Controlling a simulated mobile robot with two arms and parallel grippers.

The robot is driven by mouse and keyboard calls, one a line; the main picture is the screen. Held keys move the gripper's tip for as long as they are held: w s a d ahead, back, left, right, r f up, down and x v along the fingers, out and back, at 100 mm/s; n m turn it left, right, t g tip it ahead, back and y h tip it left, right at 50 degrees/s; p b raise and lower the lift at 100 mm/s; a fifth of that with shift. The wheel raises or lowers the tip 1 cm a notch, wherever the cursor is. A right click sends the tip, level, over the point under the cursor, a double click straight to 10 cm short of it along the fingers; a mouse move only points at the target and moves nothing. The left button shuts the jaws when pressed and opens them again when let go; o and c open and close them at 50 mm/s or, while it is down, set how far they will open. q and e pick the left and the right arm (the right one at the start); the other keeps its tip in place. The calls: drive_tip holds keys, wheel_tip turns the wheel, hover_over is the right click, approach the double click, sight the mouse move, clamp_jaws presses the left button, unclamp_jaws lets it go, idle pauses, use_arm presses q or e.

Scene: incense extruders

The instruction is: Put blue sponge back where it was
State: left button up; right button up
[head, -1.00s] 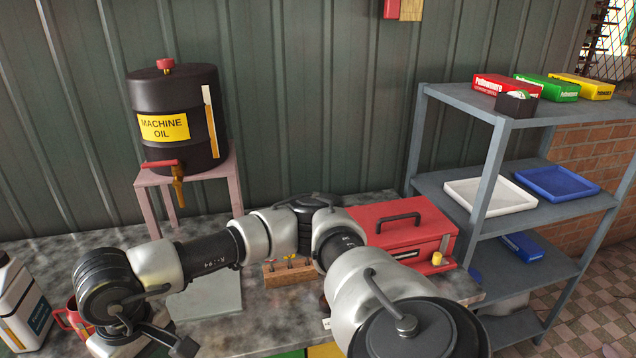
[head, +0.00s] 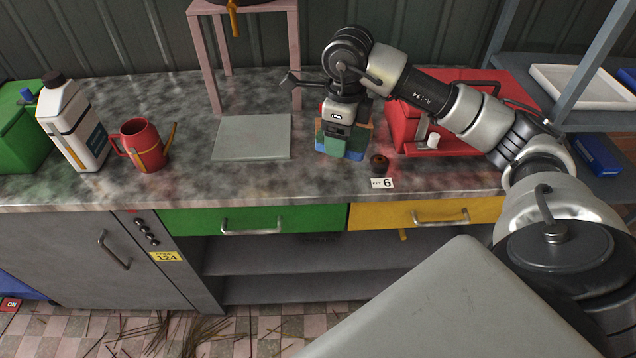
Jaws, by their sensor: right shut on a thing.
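My right gripper (head: 340,128) points down over the worktop in the head view, right of a grey square slab (head: 252,138). It is shut on a small blue-green block, which looks like the blue sponge (head: 345,148). The sponge is low, close to the worktop, and partly hidden by the gripper. I cannot tell whether it touches the worktop. A brown wooden piece shows just behind and beside it, mostly hidden. My left gripper is not in view.
A red toolbox (head: 410,132) stands right of the gripper, with a small dark round object (head: 378,162) and a card marked 6 (head: 382,183) in front. A red mug (head: 143,146) and a white bottle (head: 72,122) stand left.

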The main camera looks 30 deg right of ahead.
drive_tip(key=d+f+m+b, duration=0.3)
drive_tip(key=d+m, duration=0.5)
drive_tip(key=m, duration=0.4)
drive_tip(key=m+p, duration=0.2)
hover_over(317, 175)
wheel_tip(317, 175, down, 7)
drive_tip(key=shift+d+r, duration=0.1)
wheel_tip(317, 175, down, 4)
drive_tip(key=shift+r+p, duration=0.15)
drive_tip(key=shift+p, duration=0.25)
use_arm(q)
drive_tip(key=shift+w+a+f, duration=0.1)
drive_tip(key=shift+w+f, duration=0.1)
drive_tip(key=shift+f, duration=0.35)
use_arm(e)
drive_tip(key=shift+f, duration=0.2)
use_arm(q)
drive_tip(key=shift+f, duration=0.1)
use_arm(e)
drive_tip(key=o, duration=0.9)
drive_tip(key=shift+f, duration=0.15)
